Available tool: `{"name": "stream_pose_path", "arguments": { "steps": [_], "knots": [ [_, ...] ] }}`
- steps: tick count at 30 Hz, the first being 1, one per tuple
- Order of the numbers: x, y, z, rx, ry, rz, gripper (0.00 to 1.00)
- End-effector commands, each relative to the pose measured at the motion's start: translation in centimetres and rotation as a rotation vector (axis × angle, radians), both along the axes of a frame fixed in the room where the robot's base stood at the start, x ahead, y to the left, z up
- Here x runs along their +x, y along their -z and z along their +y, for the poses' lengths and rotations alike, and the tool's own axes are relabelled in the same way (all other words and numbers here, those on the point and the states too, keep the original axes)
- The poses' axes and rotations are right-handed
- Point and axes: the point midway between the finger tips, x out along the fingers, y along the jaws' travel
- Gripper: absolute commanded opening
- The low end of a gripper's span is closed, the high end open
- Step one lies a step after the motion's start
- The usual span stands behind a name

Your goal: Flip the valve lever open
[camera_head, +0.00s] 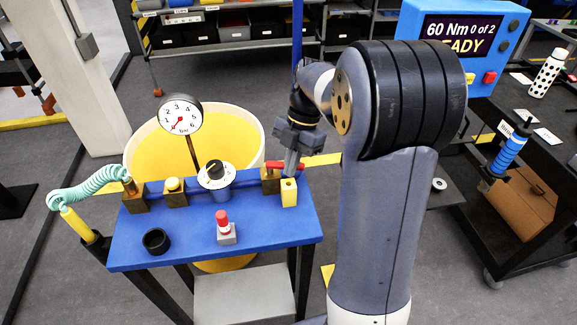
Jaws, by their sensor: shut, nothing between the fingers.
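The valve is a brass-coloured block (270,181) at the back right of the blue bench. Its red lever (284,165) sits on top and runs level along the bench, from the block toward the right. My gripper (290,174) points down at the lever, in front of its middle part, with the fingers shut and empty. The fingers hide part of the lever. I cannot tell whether they touch it.
A coiled hose (92,188) joins at the left. A yellow drum (140,150) stands behind.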

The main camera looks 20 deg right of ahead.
Motion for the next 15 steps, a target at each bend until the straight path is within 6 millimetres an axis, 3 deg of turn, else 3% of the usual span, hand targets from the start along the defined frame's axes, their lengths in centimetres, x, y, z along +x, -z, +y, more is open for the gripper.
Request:
{"name": "stream_pose_path", "arguments": {
  "steps": [15],
  "knots": [
    [0.41, 0.01, -0.36, -0.001, 0.0, -0.001, 0.0]
  ]
}}
